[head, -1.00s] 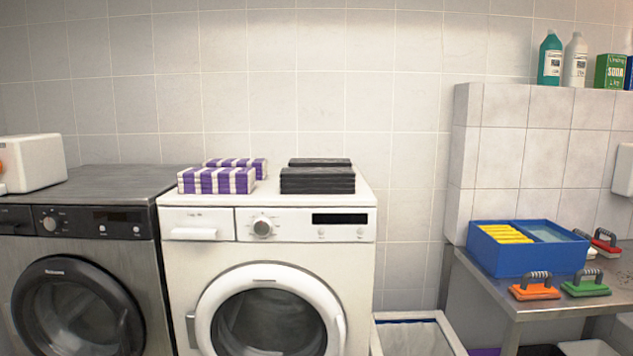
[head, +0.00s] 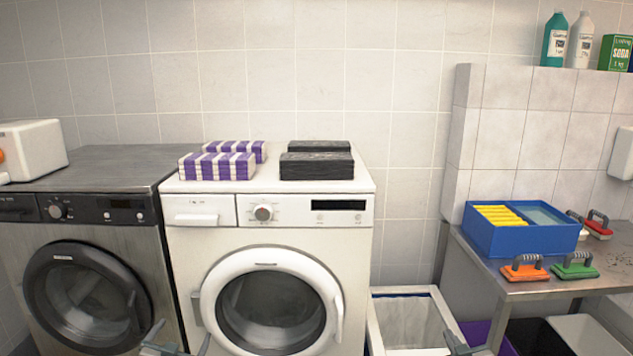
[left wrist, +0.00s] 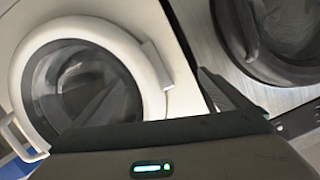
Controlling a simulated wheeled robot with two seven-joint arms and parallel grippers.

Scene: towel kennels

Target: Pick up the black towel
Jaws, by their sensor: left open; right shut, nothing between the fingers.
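A folded black towel (head: 316,167) lies flat on top of the white washing machine (head: 290,212), near its front right. A second black towel (head: 319,146) lies just behind it. My left gripper (head: 178,341) is at the bottom edge of the head view, in front of and below the machine top, open and empty. In the left wrist view its fingers (left wrist: 160,98) are spread, facing the washer doors; no towel shows there. My right gripper (head: 463,344) is low at the bottom right, partly cut off, shut and empty, away from the towels.
Purple-and-white striped towels (head: 217,166) lie left of the black ones. A dark washing machine (head: 110,160) stands at left. A lined white bin (head: 408,322) stands right of the white machine. A steel table (head: 500,281) holds a blue box (head: 478,238) and brushes (head: 525,268).

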